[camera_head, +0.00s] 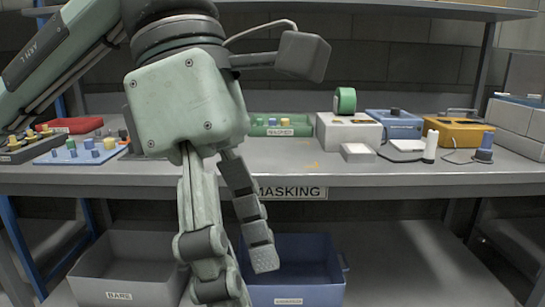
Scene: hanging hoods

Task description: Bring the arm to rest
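My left arm comes in from the upper left and reaches across the front of the workbench. My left gripper (243,278) hangs fingers down in front of the bench's front edge, left of the middle of the view. Its two fingers stand apart, with nothing seen between them. The fingertips are at the height of the bins under the bench, and the right finger overlaps the blue bin (312,272) in the picture. My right gripper and arm are not in view.
The bench (330,180) has a sign reading MASKING. On it are a blue tray (75,157), a green tray (283,131), a white box (349,134) with green tape (345,101), and blue and yellow devices. A grey bin (118,272) stands below. Free floor-shelf space lies right.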

